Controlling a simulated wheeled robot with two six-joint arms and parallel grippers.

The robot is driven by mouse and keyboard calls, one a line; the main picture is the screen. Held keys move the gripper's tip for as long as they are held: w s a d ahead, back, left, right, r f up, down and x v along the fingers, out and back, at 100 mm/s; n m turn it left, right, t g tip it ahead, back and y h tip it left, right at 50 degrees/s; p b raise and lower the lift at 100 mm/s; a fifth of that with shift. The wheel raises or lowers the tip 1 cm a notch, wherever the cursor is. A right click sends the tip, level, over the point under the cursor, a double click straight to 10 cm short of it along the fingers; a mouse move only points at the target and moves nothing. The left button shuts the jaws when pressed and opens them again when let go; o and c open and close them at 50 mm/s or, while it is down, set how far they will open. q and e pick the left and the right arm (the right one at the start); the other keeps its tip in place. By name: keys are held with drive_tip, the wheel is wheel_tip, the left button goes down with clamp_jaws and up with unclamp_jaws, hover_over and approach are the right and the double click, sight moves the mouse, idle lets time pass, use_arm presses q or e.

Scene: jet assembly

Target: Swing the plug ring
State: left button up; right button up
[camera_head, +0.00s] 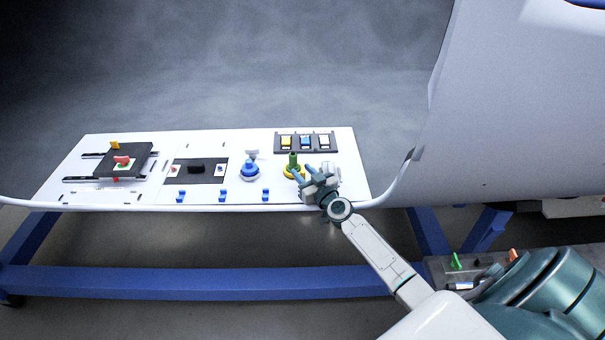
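The likely plug ring is a yellow ring (292,171) around the base of an upright green post (293,159) on the right part of the white panel (340,150). My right gripper (302,172) reaches in from the lower right, with its blue-grey fingers apart at the right side of the ring. I cannot tell whether a finger touches the ring. The gripper partly hides the ring's right side. My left gripper is not in view.
A blue knob (250,169) stands left of the ring. A dark switch block (305,141) is behind it. Several small blue pieces line the front edge. A black plate (133,157) with a red handle is at the far left. A white curved hull (510,100) rises at the right.

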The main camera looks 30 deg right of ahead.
drive_tip(key=shift+w, duration=0.35)
drive_tip(key=shift+c, duration=0.4)
